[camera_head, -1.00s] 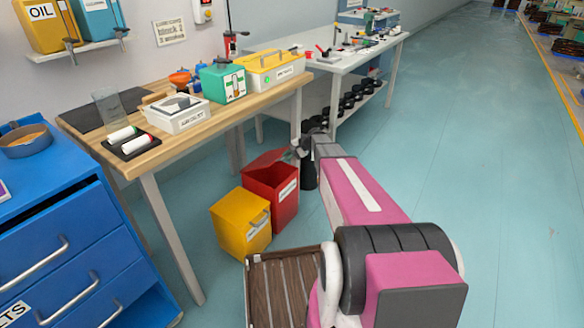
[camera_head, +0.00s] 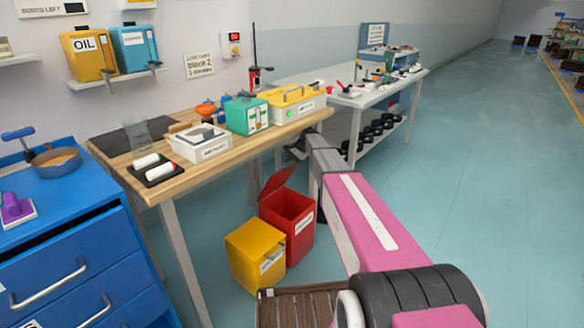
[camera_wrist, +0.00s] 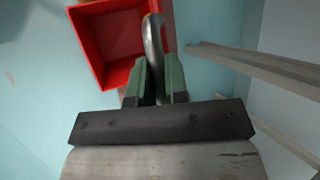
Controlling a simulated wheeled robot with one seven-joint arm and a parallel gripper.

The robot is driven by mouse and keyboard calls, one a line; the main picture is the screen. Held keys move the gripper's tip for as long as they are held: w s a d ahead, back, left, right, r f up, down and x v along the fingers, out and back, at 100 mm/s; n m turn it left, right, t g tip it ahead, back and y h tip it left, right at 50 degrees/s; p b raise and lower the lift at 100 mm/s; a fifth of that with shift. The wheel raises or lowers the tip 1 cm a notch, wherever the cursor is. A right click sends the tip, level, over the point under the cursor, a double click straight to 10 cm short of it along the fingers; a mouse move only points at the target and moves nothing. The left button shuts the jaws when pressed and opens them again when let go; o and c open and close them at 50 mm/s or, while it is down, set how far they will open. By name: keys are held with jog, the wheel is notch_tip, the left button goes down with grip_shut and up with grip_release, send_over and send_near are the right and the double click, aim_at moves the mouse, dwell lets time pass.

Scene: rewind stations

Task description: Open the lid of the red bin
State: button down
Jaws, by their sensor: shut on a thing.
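The red bin (camera_head: 300,238) stands on the floor beside the workbench, with a pale label on its front. Its lid (camera_head: 278,181) is raised steeply at the left side, and the opening shows. In the wrist view the red bin (camera_wrist: 92,36) is seen from above, open and apparently empty. My gripper (camera_wrist: 160,75) has its green fingers closed around a grey curved bar (camera_wrist: 153,42), which looks like the lid's handle. In the head view my gripper (camera_head: 297,150) is above the bin, near the lid's upper edge, partly hidden by my arm.
A yellow bin (camera_head: 255,254) stands just left of the red bin. The wooden workbench (camera_head: 180,183) with several boxes is behind, its legs close by. A blue drawer cabinet (camera_head: 75,255) is at the left. Open floor (camera_head: 450,180) lies to the right.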

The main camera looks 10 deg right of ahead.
dwell(0.3)
jog(key=c, duration=1.1)
grip_release()
jog(key=shift+c, duration=0.2)
jog(key=shift+d+r, duration=0.1)
jog(key=shift+r, duration=0.1)
jog(key=d, duration=1.2)
jog(key=shift+d+r, duration=0.2)
jog(key=shift+r, duration=0.05)
jog(key=shift+s, duration=0.1)
